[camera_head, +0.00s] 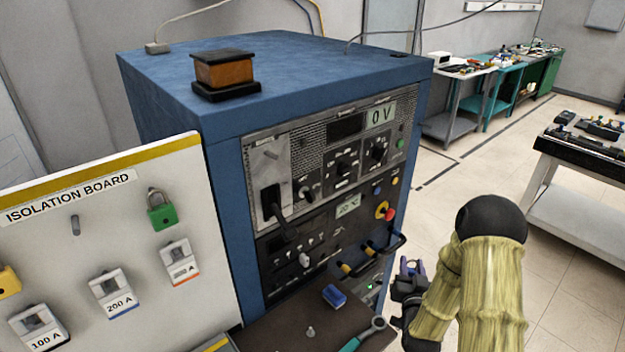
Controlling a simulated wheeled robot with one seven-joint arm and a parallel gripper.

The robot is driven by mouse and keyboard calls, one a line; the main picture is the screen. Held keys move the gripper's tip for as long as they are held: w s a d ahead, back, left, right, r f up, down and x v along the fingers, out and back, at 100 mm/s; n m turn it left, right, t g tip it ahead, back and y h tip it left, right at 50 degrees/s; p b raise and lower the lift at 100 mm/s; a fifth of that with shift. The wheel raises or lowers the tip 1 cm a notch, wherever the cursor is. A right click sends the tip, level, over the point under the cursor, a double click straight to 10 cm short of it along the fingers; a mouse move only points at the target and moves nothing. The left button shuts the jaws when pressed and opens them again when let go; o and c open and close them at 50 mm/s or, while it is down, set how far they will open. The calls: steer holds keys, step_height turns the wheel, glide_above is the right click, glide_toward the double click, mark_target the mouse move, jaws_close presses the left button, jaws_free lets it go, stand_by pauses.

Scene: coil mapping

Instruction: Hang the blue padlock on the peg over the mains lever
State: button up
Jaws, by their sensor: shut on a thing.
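The mains lever (274,208) is a black handle on a pale plate at the left of the cabinet's front, pointing down. The short peg (271,155) sticks out above the lever and is bare. My gripper is well to the right of and below the peg.
The isolation board (210,270) at left holds a green padlock (162,215), a yellow padlock (8,281), a bare peg (75,225) and rated blocks. A blue block (334,296) and a teal-handled tool (363,335) lie on the brown shelf (285,330). Handles (385,246) jut from the cabinet front.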

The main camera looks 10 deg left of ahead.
steer(key=a+r+n+y+p, duration=0.1)
steer(key=a+r+n+y, duration=0.25)
steer(key=a+r, duration=0.5)
steer(key=n+g+y+p, duration=0.2)
steer(key=n+g+y, duration=0.5)
steer(key=y, duration=0.4)
glide_toward(273, 158)
steer(key=s+d+t, duration=0.1)
steer(key=shift+s+d+r+n, duration=0.15)
steer(key=shift+r+n, duration=0.2)
steer(key=shift+r, duration=0.1)
steer(key=shift+f+p+x, duration=0.3)
steer(key=shift+p+x, duration=0.25)
steer(key=shift+x, duration=1.45)
steer(key=shift+f+p+x, duration=0.3)
steer(key=shift+p+x, duration=0.3)
steer(key=shift+x, duration=1.4)
steer(key=shift+f+p+x, duration=0.25)
steer(key=shift+p+x, duration=0.3)
steer(key=shift+x, duration=1.45)
steer(key=shift+d+f+b, duration=0.1)
steer(key=shift+f+b, duration=0.2)
steer(key=shift+b, duration=0.3)
